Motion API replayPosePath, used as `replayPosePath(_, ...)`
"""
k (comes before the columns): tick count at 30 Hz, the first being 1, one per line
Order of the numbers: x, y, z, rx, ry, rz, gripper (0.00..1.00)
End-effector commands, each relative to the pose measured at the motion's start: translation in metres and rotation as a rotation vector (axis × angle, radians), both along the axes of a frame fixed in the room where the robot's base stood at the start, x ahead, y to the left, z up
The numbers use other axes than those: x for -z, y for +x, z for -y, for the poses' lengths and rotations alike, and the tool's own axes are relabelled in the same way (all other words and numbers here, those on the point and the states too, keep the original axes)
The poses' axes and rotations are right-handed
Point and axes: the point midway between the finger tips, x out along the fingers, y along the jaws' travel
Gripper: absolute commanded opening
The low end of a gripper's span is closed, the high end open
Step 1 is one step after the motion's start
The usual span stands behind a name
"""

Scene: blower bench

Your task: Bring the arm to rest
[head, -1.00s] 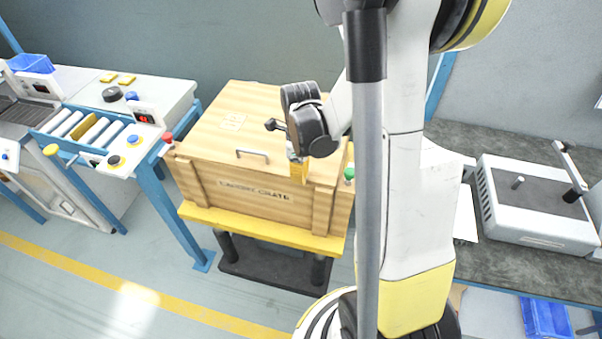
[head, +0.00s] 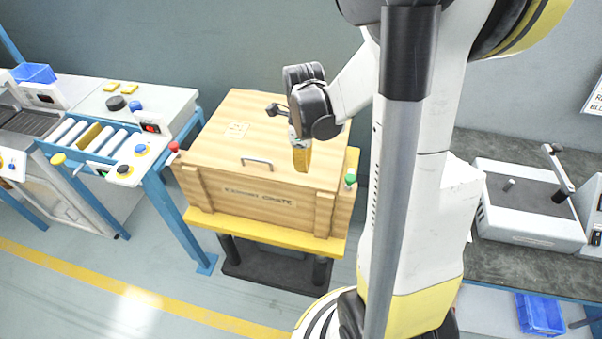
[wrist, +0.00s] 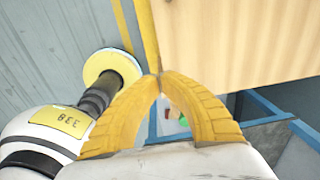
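My gripper (head: 301,160) hangs in the head view over the right part of the wooden crate, its yellow fingers pointing down. In the wrist view my gripper (wrist: 156,76) shows two ridged yellow fingers that arch together and meet at the tips, with nothing held between them. My arm is raised and bent, beside the crate's right side. The crate (head: 255,172) has a closed lid with a grey handle (head: 257,162); in the wrist view its pale wood (wrist: 240,40) fills the upper right. I cannot tell the exact gap between fingertips and crate.
The crate stands on a yellow-topped stand (head: 260,231) with a red button (head: 174,147) and a green button (head: 350,179). A roller console (head: 150,102) is at left. A bench with a grey machine (head: 525,207) is at right. Floor in front is clear.

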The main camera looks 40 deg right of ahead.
Motion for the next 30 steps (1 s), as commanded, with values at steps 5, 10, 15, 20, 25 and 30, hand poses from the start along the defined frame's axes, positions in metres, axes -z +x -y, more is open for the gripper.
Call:
replayPosePath(5, -0.035, 0.0, 0.0, 0.0, 0.0, 0.0, 0.0)
replayPosePath(10, -0.047, 0.0, 0.0, 0.0, 0.0, 0.0, 0.0)
replayPosePath(15, -0.048, 0.0, 0.0, 0.0, 0.0, 0.0, 0.0)
replayPosePath(20, -0.054, -0.001, -0.009, -0.096, -0.011, 0.02, 0.0)
replayPosePath(25, -0.077, -0.009, -0.048, -0.567, -0.083, 0.107, 0.0)
replayPosePath(30, -0.099, -0.027, -0.099, -1.225, -0.249, 0.203, 0.0)
